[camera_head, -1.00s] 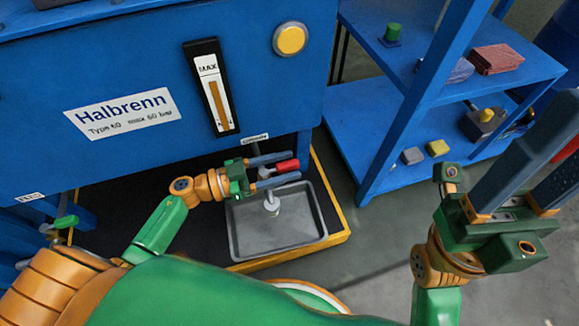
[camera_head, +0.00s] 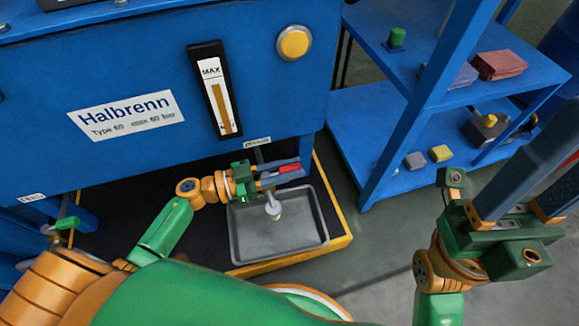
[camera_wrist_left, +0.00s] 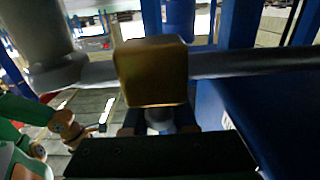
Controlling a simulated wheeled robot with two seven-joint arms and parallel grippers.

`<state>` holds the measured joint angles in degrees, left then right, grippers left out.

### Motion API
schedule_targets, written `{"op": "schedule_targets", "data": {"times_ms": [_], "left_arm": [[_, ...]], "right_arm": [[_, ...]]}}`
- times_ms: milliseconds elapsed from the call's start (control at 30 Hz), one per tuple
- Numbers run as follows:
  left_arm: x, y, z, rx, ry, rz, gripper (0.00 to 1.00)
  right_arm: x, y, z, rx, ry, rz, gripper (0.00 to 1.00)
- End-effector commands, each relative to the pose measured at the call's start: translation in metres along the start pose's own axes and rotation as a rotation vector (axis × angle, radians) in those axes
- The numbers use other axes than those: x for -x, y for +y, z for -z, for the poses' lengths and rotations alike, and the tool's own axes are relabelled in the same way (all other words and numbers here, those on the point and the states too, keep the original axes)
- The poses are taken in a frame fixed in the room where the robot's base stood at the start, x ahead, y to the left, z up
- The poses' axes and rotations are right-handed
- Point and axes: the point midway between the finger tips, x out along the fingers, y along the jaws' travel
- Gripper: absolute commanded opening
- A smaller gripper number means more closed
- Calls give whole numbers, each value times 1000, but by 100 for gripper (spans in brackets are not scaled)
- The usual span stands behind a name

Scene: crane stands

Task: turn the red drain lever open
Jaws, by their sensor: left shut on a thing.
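The red drain lever (camera_head: 289,168) shows in the head view below the blue machine, above the grey tray (camera_head: 237,240). My left gripper (camera_head: 283,171) is shut on it, with a finger on each side and a strip of red between. The lever points right, in line with the fingers. A pale drain spout (camera_head: 273,207) hangs below, over the tray. The left wrist view shows a brass valve block (camera_wrist_left: 152,72) on a grey pipe (camera_wrist_left: 240,62); the lever is not discernible there. My right gripper (camera_head: 535,165) is empty at the right, its fingers apart.
The blue machine (camera_head: 250,90) has a level gauge (camera_head: 214,90) and a yellow button (camera_head: 294,43). A blue shelf (camera_head: 365,115) with blocks stands to the right. The tray sits on a dark, yellow-edged platform (camera_head: 338,243). Grey floor is open to its right.

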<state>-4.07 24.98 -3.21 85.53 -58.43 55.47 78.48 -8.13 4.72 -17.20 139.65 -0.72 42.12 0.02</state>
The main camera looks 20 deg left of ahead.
Motion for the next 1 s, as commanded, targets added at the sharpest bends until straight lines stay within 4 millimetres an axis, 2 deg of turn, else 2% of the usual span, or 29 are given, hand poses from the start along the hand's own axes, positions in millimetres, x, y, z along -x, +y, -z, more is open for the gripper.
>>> {"op": "schedule_targets", "data": {"times_ms": [1000], "left_arm": [[0, 1, -1, -3, -3, -33, 0]], "right_arm": [[2, 0, -1, 1, -2, 0, 50]]}}
